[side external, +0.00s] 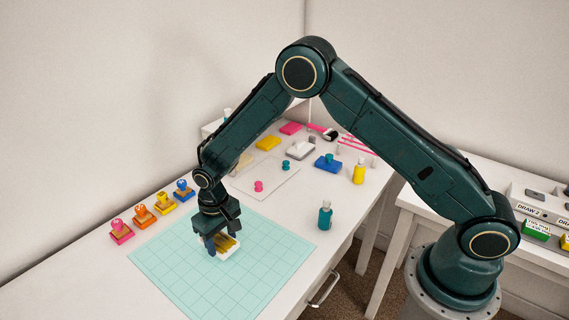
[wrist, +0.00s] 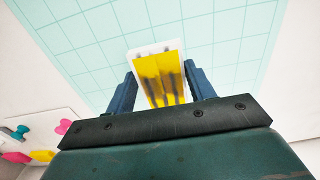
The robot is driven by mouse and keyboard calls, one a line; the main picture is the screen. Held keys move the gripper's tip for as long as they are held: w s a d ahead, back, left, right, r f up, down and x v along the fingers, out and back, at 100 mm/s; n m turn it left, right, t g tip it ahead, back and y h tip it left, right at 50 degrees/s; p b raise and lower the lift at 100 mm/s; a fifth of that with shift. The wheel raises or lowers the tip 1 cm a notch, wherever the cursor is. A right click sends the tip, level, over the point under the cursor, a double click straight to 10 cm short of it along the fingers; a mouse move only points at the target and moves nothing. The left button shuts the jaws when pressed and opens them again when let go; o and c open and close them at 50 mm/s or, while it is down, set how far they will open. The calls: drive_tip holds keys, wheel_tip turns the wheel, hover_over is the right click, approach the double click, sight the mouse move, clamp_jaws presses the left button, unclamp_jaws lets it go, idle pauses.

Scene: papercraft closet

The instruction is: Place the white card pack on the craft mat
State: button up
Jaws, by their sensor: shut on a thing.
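The white card pack (side external: 228,250), with a yellow upper face, is between the fingers of my gripper (side external: 219,246). In the wrist view the pack (wrist: 160,75) shows its white border and dark smudges or shadows on the yellow, with a blue finger of my gripper (wrist: 161,90) at each side. My gripper is shut on it, pointing down. The pale teal craft mat (side external: 165,262) with its grid lines lies below the pack and fills much of the wrist view (wrist: 90,40). The pack is over the mat or on it; I cannot tell whether it touches.
Several coloured stamps (side external: 143,214) stand in a row left of the mat. A teal bottle (side external: 325,215) stands right of it, and a yellow bottle (side external: 359,171) farther back. A white sheet with pink and teal pins (side external: 265,178) lies behind. The mat around the pack is bare.

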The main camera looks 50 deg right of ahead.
sight(222, 243)
drive_tip(key=shift+f, duration=1.35)
drive_tip(key=shift+f, duration=0.1)
drive_tip(key=o, duration=1)
drive_tip(key=shift+o, duration=0.2)
wheel_tip(222, 243, up, 11)
drive_tip(key=shift+f, duration=0.1)
drive_tip(key=shift+r, duration=0.7)
